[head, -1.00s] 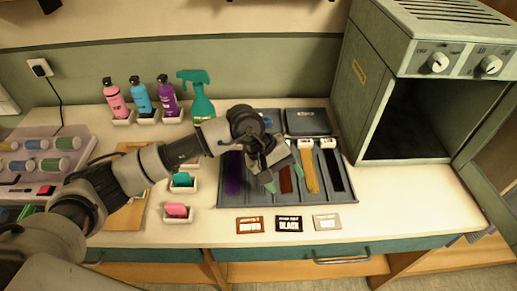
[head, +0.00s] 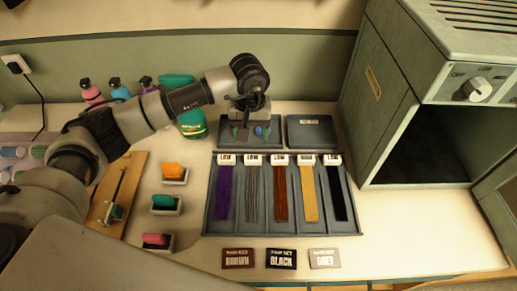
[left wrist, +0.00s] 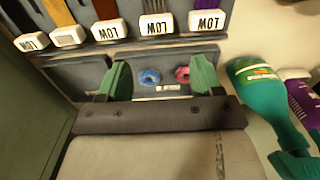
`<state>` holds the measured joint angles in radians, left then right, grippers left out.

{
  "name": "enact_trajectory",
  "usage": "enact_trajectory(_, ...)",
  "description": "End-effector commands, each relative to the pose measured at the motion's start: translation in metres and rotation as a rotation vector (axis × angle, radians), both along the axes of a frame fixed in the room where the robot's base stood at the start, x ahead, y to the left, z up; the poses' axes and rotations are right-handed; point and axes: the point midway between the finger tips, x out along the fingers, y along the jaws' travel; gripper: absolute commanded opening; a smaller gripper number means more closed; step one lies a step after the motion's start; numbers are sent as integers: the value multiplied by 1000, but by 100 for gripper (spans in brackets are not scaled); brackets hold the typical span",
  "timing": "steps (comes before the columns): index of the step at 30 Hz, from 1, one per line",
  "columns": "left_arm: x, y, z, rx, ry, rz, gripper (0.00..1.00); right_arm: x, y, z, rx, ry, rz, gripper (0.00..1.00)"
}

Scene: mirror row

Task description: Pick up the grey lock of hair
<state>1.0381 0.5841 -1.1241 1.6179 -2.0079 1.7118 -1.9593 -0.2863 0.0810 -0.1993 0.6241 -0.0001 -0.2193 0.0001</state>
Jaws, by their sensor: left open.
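The grey lock of hair (head: 252,192) lies in the second slot from the left of a grey tray (head: 290,229), between a purple lock (head: 225,190) and a brown one (head: 281,192). Each lock has a white tag at its far end. My left gripper (head: 250,132) is open and empty, beyond the tags over a back compartment. In the left wrist view, its green fingertips (left wrist: 160,78) stand apart, with a blue ring (left wrist: 149,76) and a pink ring (left wrist: 183,74) between them. The grey lock (left wrist: 155,5) shows only its tagged end there. My right gripper is not in view.
Yellow (head: 309,192) and black (head: 337,192) locks fill the right slots. Brown, black and grey label cards lie in front of the tray. A green spray bottle (head: 191,124) stands close left of the gripper. A grey cabinet (head: 385,90) stands at right.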

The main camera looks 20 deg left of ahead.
Motion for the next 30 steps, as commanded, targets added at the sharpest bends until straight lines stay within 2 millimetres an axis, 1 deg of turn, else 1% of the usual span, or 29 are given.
enact_trajectory(2, -1, 0, -5, -1, 4, 1, 66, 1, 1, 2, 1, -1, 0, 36)
enact_trajectory(6, -1, 0, -25, -2, 7, 1, 66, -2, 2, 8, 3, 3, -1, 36)
enact_trajectory(10, -1, -1, -44, -2, 5, 2, 66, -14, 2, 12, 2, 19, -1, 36)
enact_trajectory(12, -1, -1, -51, -2, 3, 1, 66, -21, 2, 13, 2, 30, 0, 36)
enact_trajectory(15, -1, -1, -57, -3, 2, 0, 66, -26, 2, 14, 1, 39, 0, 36)
enact_trajectory(17, -1, -2, -62, -1, 5, 1, 66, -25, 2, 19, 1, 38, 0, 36)
enact_trajectory(22, -2, -4, -87, -1, 7, 2, 66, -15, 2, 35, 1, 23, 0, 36)
enact_trajectory(25, -1, -4, -101, -1, 5, 1, 66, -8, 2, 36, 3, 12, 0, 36)
enact_trajectory(27, -1, -4, -106, -2, 2, 1, 66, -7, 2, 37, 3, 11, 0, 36)
enact_trajectory(30, 0, -4, -109, -2, 0, 1, 66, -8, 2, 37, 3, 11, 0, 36)
